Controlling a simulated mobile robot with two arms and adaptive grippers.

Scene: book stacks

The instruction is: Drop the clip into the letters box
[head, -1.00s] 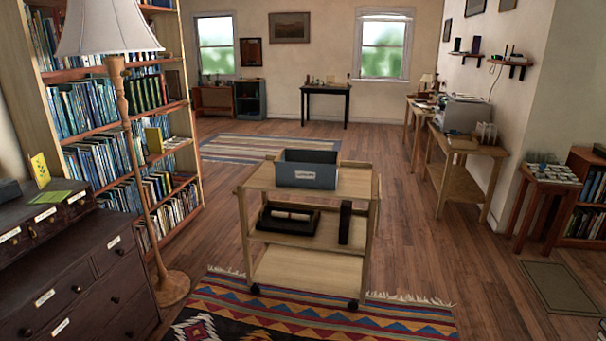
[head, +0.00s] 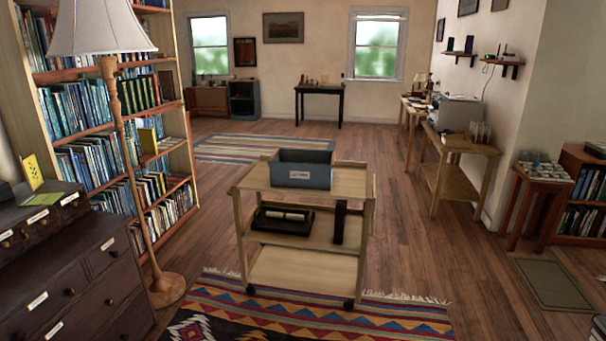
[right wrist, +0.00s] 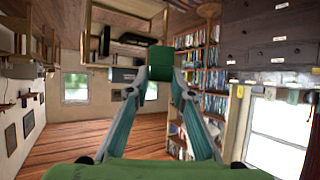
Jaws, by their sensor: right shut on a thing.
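The letters box is a blue-grey open box with a white label (head: 300,174), standing on the top shelf of a light wooden cart (head: 348,184). In the right wrist view, which is upside down, my right gripper (right wrist: 161,72) is shut on a small dark green thing, which I take to be the clip (right wrist: 162,58). The blue-grey box also shows in that view (right wrist: 124,75), well beyond the fingertips and apart from them. The clip does not show in the head view. My left gripper is not in view.
The cart's middle shelf holds a black tray (head: 282,220) and an upright black object (head: 339,222). A floor lamp (head: 118,130) and dark drawers (head: 80,270) stand at left. A patterned rug (head: 300,305) lies before the cart.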

